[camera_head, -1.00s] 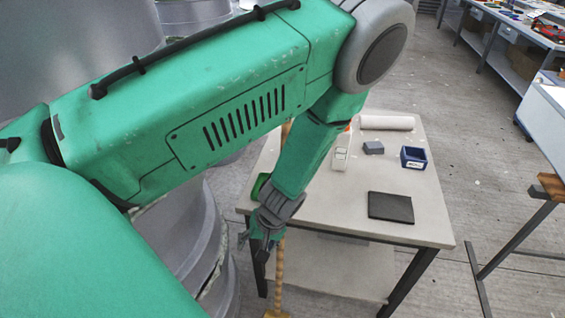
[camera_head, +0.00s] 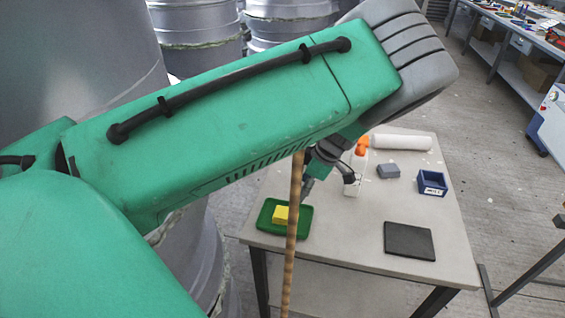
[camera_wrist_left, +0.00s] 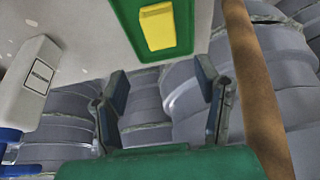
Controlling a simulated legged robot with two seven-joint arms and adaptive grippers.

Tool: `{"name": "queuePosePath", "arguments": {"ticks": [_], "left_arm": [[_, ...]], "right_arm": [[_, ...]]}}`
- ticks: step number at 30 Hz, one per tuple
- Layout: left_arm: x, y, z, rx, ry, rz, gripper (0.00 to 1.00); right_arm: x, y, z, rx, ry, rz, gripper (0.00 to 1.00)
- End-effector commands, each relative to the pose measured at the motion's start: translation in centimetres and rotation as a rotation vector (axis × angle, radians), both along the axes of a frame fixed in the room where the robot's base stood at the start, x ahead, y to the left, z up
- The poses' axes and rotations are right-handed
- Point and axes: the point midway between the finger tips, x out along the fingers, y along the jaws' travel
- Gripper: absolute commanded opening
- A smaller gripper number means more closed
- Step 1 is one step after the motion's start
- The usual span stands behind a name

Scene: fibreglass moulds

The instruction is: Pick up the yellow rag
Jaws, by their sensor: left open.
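The yellow rag (camera_head: 281,215) is a small folded block lying in a green tray (camera_head: 265,214) at the table's left edge. In the left wrist view the yellow rag (camera_wrist_left: 157,27) lies in the green tray (camera_wrist_left: 187,35) at the top of the picture, beyond the fingers. My left gripper (camera_head: 308,184) hangs over the table, behind and right of the tray, partly hidden by my own arm. In the wrist view the left gripper (camera_wrist_left: 162,90) has its fingers apart with nothing between them. My right gripper is not in view.
A wooden pole (camera_head: 293,225) rises in front of the tray, close to the rag. The table (camera_head: 350,240) also holds a white bottle (camera_head: 354,175) with an orange top, a white roll (camera_head: 402,142), a grey block (camera_head: 388,171), a blue bin (camera_head: 432,184) and a dark pad (camera_head: 409,240).

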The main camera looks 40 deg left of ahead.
Motion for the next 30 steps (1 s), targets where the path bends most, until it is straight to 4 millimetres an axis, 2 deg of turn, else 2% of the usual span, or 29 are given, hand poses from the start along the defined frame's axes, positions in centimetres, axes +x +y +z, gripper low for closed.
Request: {"name": "queuePosePath", "arguments": {"ticks": [10, 13, 22, 30], "left_arm": [[-1.1, 1.7, -5.9, 0.009, -0.002, 0.003, 0.58], [-1.3, 2.4, -7.1, 0.006, -0.001, 0.003, 0.58], [-1.6, 3.2, -8.8, 0.003, -0.002, 0.003, 0.58], [-2.0, 4.2, -12.4, 0.007, -0.001, 0.0, 0.58]], "right_arm": [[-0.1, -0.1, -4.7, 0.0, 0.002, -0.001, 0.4], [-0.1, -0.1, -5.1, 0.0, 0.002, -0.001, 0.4], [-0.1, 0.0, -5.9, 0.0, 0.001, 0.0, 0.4], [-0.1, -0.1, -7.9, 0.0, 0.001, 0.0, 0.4]]}}
